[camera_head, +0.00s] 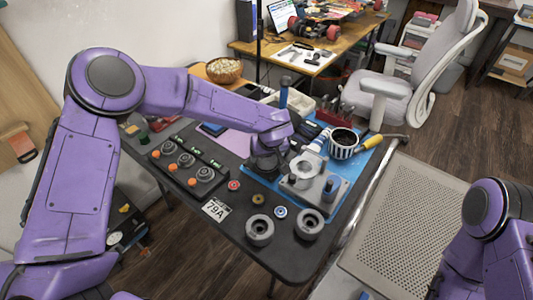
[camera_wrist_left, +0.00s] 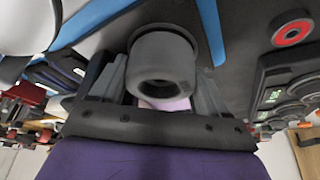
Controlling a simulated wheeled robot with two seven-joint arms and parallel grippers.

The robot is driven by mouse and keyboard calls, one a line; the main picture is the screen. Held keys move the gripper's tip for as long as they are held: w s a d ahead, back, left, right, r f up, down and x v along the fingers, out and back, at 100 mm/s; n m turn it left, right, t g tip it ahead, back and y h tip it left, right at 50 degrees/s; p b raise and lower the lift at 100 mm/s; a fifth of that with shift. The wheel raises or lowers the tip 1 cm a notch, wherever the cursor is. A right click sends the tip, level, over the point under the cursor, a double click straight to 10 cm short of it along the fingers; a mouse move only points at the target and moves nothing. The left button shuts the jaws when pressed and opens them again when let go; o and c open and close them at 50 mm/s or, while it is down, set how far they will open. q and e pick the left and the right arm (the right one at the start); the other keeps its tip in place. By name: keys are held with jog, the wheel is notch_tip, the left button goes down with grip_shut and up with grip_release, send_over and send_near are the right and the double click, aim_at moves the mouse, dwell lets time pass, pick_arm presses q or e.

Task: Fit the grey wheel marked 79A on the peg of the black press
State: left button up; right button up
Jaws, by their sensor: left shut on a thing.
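My left gripper (camera_head: 268,160) is low over the edge of the blue mat, its fingers largely hidden by the wrist in the head view. In the left wrist view, my left gripper (camera_wrist_left: 160,85) is shut on a dark grey wheel (camera_wrist_left: 163,62) with a round bore. No marking is readable on it. Two other grey wheels (camera_head: 260,230) (camera_head: 308,225) lie near the front edge. I cannot clearly make out the black press or its peg. My right arm shows at lower right, its gripper outside the picture.
A grey fixture (camera_head: 303,173) with a blue-capped post stands on the blue mat (camera_head: 345,168). A black-and-white striped cup (camera_head: 343,143) is behind it. Small coloured rings (camera_head: 258,199) lie along the table front.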

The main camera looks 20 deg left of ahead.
pick_arm(q)
jog(key=shift+p, duration=0.3)
dwell(0.5)
jog(key=o, duration=1.1)
jog(key=shift+s, duration=0.1)
notch_tip(320, 180, up, 3)
jog(key=p, duration=0.3)
jog(key=r+p, duration=0.1)
jog(key=p, duration=0.1)
jog(key=r+p, duration=0.2)
jog(key=p, duration=0.1)
jog(key=shift+w+r, duration=0.2)
jog(key=shift+r, duration=0.05)
jog(key=shift+r+p, duration=0.35)
jog(key=shift+p, duration=0.2)
jog(key=shift+s+f, duration=0.1)
